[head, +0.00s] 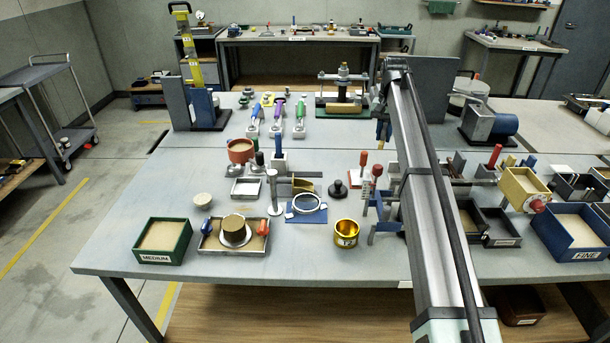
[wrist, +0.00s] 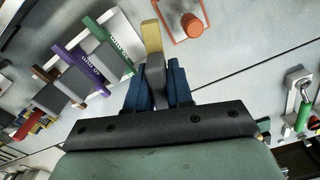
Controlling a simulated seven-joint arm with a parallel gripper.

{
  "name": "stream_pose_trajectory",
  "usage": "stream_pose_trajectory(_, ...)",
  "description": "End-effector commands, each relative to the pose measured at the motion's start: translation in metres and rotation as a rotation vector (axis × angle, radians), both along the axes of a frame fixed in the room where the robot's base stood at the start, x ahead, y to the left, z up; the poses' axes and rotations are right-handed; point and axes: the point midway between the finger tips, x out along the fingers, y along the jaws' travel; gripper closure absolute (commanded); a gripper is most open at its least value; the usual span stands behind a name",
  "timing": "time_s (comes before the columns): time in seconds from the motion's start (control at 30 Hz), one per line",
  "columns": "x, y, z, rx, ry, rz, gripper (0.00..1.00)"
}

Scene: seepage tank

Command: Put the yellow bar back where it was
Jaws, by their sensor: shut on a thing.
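My gripper (wrist: 155,85) shows in the wrist view, with its dark blue fingers closed on the grey middle part of the yellow bar (wrist: 152,36). The bar's pale yellow end sticks out past the fingertips. Its other end is hidden by the gripper. In the wrist view, a purple bar (wrist: 80,70) and a green bar (wrist: 108,44) with lettering lie to the left of the held bar, apart from it.
An orange knob on a plate (wrist: 192,22) is near the bar's tip in the wrist view. In the head view, a green MEDIUM tray (head: 188,252), a gold cup (head: 346,233) and a press (head: 343,78) stand on the crowded table (head: 130,205). Its left front is clearer.

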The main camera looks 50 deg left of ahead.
Motion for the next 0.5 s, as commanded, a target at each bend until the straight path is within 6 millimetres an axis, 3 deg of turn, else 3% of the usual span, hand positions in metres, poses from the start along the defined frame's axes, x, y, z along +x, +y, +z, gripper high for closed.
stream_pose_trajectory(0.03,-0.014,0.022,-0.004,0.000,0.001,0.033,1.00)
stream_pose_trajectory(0.2,-0.059,0.080,-0.017,0.000,0.001,0.133,1.00)
stream_pose_trajectory(0.5,-0.132,0.160,-0.037,0.000,0.001,0.279,1.00)
